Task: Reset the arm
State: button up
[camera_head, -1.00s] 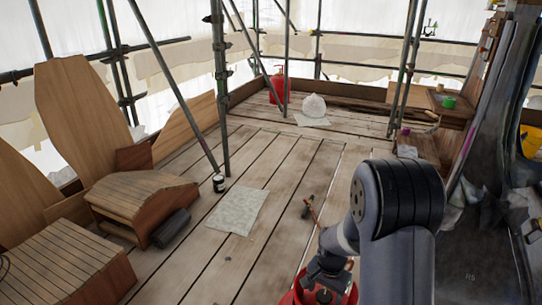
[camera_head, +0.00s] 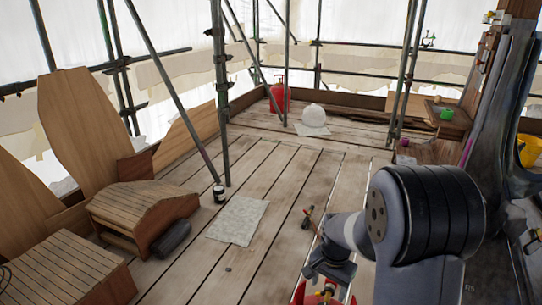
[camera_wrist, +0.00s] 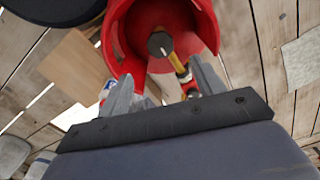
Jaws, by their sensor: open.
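My gripper (camera_wrist: 165,84) shows in the wrist view with its two grey fingers spread apart and nothing between them that I can see it gripping. Beyond the fingers is a red bucket (camera_wrist: 120,38), with a tool with a dark round end (camera_wrist: 159,43) and a yellow part inside it. In the head view my gripper (camera_head: 328,280) is at the lower middle, over the red bucket (camera_head: 300,294), which it mostly hides. Whether the fingers touch the bucket cannot be told.
Scaffold poles (camera_head: 221,95) rise from the plank floor. Wooden blocks (camera_head: 140,210) stand at left. A red extinguisher (camera_head: 278,96) and white sack (camera_head: 314,115) are at the back. Open floor lies mid-view.

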notch_tip(320, 180, down, 10)
jog(key=shift+r+b, duration=0.2)
jog(key=shift+b, duration=0.85)
jog(key=n, duration=0.6)
jog(key=shift+b, duration=0.35)
jog(key=n+b, duration=0.1)
jog(key=n, duration=0.5)
notch_tip(320, 180, up, 10)
jog(key=p, duration=0.2)
jog(key=shift+r+p, duration=0.15)
jog(key=shift+p, duration=0.2)
